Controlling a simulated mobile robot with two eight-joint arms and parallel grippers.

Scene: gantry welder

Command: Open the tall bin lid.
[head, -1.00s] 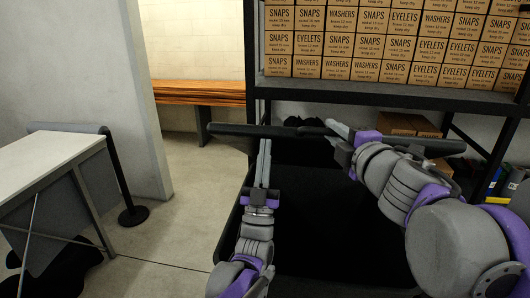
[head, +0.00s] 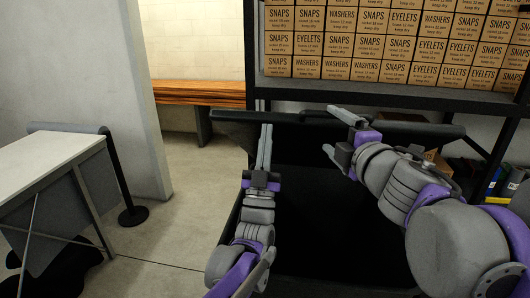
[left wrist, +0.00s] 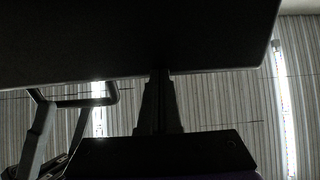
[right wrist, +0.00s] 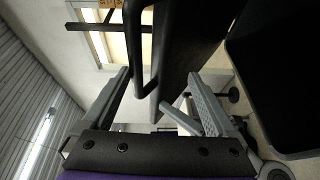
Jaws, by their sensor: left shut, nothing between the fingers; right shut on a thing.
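The tall bin is black; its rim (head: 232,222) and dark inside fill the lower middle of the head view. Its black lid (head: 235,117) shows nearly edge-on as a dark bar above the bin, raised from it. My right gripper (head: 328,128) is shut on the lid's handle, a dark loop (right wrist: 135,50) between its fingers in the right wrist view. My left gripper (head: 266,130) is shut and empty, pointing up with its tips at the lid's near edge. In the left wrist view the lid's dark face (left wrist: 150,35) hangs over these fingers; the handle (left wrist: 85,102) is at left.
A black shelf (head: 400,94) with several rows of cardboard boxes (head: 365,47) stands behind the bin. A white table (head: 45,160) and a black post (head: 122,175) stand at left.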

